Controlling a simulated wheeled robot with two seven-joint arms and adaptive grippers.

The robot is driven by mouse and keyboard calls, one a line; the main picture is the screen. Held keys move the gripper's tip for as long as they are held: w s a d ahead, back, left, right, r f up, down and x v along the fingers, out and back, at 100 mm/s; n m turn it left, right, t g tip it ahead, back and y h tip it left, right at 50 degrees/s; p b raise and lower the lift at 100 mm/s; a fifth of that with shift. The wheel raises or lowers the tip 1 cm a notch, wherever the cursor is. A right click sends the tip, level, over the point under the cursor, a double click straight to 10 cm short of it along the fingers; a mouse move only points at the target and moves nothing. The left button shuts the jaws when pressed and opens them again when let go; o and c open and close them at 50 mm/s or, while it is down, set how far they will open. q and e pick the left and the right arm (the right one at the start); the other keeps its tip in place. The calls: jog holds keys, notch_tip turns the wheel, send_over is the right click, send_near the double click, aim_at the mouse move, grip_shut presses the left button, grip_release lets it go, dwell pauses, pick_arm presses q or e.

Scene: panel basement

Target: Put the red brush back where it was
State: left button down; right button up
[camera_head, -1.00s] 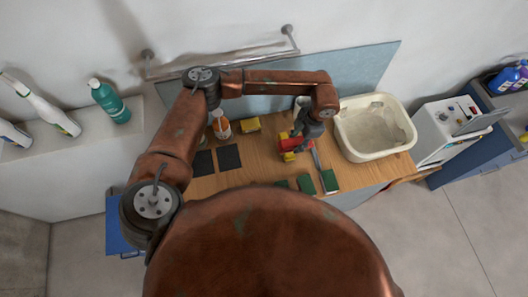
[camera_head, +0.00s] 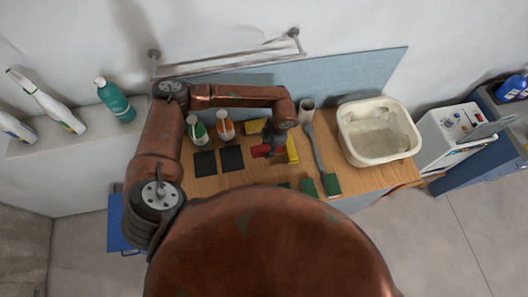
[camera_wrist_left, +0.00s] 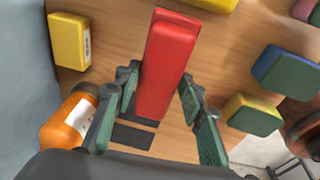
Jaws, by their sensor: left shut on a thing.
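The red brush (camera_head: 259,151) is held by my left gripper (camera_head: 272,150) above the wooden worktop. In the left wrist view the red brush (camera_wrist_left: 168,62) shows as a long red block between the two fingers of the gripper (camera_wrist_left: 163,105). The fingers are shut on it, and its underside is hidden. Two dark pads lie on the worktop to the left of the brush, a left one (camera_head: 205,163) and a right one (camera_head: 232,159). In the wrist view they show partly behind the brush's near end. My right gripper is not in view.
A yellow block (camera_head: 292,149) stands just right of the gripper.

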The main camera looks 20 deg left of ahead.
aim_at(264, 152)
pick_arm(q)
jog(key=b+x, duration=0.1)
jog(key=x, duration=0.4)
jog(key=shift+s+a+b, duration=0.1)
jog(key=shift+a+b, duration=0.15)
jog(key=shift+b, duration=0.15)
jog(key=c, duration=1.7)
grip_release()
jog(key=o, duration=0.5)
jog(key=shift+c, duration=0.2)
jog(key=shift+r, duration=0.2)
jog(key=p+v, duration=0.3)
jog(key=v, duration=0.4)
jog(key=shift+d+r, duration=0.1)
